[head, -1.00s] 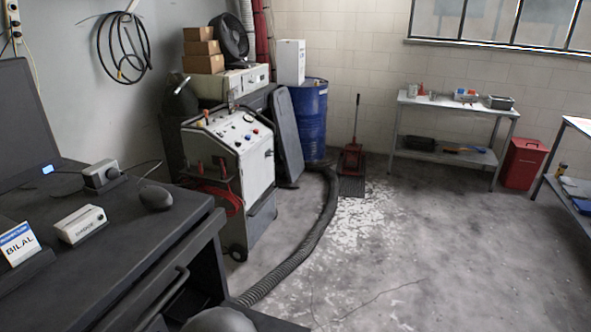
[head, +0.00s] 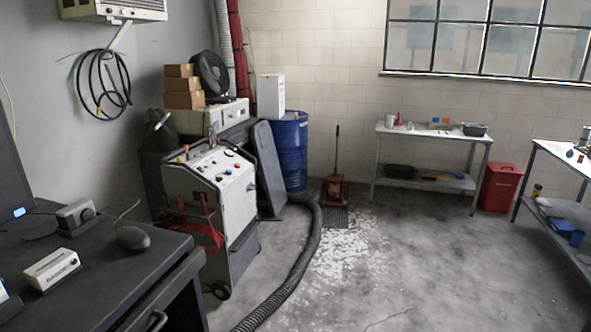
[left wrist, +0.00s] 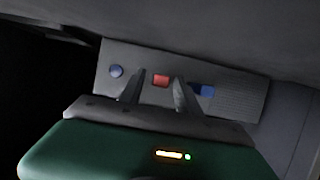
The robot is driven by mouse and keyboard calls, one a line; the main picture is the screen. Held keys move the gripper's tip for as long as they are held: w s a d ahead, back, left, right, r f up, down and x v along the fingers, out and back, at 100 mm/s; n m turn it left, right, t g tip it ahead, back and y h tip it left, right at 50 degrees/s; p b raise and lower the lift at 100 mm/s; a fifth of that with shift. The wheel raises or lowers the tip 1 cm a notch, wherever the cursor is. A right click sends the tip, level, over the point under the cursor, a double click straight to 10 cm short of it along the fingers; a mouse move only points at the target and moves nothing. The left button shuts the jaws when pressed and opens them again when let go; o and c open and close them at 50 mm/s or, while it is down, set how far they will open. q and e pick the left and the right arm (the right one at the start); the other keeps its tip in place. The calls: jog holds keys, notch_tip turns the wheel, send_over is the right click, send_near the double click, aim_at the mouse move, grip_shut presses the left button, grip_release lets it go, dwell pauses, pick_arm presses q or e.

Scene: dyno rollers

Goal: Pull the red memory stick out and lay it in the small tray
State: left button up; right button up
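In the left wrist view a small red block, which looks like the red memory stick (left wrist: 161,81), sits on a grey panel (left wrist: 235,98). A blue round spot (left wrist: 116,71) is left of it and a blue block (left wrist: 203,90) right of it. My left gripper (left wrist: 159,78) points at the panel. Its fingers are apart, one on each side of the red block in the picture, with gaps showing. I cannot tell how far the tips are from the panel. The right gripper is not in view. I cannot identify the small tray for certain.
The dark desk (head: 105,285) holds a mouse (head: 132,238), a white box (head: 52,268) and a grey device (head: 75,217). A machine cart (head: 225,190) and a hose (head: 295,270) stand beyond. A dark bin (head: 474,129) sits on the back bench.

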pick_arm(q)
jog(key=shift+a, duration=0.1)
jog(key=shift+p, duration=0.3)
grip_shut()
dwell(1.0)
jog(key=shift+d, duration=0.2)
dwell(0.3)
jog(key=shift+s+d+p, duration=0.25)
jog(key=shift+d+p, duration=0.15)
jog(key=shift+d, duration=0.5)
jog(key=shift+s+d+p, duration=0.3)
jog(key=shift+d+p, duration=0.15)
jog(key=shift+d, duration=0.5)
jog(key=shift+s+d+p, duration=0.25)
jog(key=shift+d+p, duration=0.15)
jog(key=shift+d, duration=0.5)
